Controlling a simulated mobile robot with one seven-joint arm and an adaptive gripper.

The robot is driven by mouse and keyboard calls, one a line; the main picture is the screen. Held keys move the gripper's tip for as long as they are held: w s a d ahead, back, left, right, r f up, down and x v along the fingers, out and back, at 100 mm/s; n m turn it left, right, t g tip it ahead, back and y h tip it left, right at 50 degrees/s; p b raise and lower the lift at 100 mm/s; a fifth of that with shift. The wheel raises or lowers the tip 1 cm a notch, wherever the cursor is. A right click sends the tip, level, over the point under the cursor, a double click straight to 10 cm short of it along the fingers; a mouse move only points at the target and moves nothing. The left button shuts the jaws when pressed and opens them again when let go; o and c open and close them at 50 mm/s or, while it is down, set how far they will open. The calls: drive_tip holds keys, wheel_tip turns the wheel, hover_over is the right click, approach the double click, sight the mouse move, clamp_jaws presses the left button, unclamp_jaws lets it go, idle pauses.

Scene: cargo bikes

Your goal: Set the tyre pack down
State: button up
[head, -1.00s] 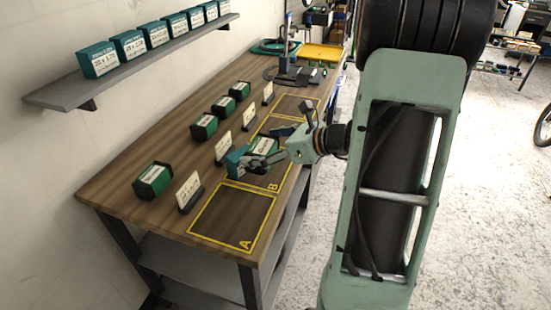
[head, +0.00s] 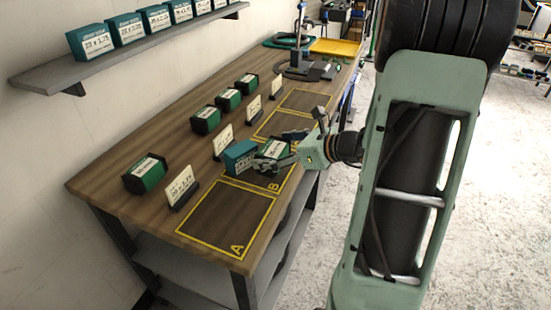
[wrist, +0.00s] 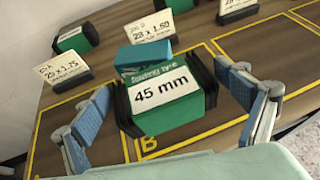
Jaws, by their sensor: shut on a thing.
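The tyre pack (head: 273,149) is a green box with black ends and a white label. In the wrist view the pack (wrist: 166,95) reads 45 mm. In the wrist view the yellow letter B shows just below the pack. I cannot tell whether its underside touches the bench. A teal box (head: 240,157) is close beside it, on the side away from my wrist, and it also shows in the wrist view (wrist: 145,58).
Bay A (head: 228,216), outlined in yellow, is empty at the near end of the bench (head: 120,207). Several green packs (head: 146,173) and white size cards (head: 183,185) stand along the wall side. A shelf (head: 45,82) of teal boxes hangs above. A stand (head: 300,50) is at the far end.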

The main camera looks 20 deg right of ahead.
drive_tip(key=shift+d+f+b, duration=0.1)
drive_tip(key=shift+f+b, duration=1)
drive_tip(key=shift+f, duration=0.45)
drive_tip(key=shift+f, duration=0.2)
drive_tip(key=o, duration=1.3)
drive_tip(key=shift+r, duration=0.15)
drive_tip(key=shift+d+r, duration=0.1)
drive_tip(key=shift+r, duration=0.1)
drive_tip(key=p+v, duration=0.1)
drive_tip(key=v, duration=1)
drive_tip(key=shift+s+d, duration=0.1)
drive_tip(key=shift+s, duration=0.3)
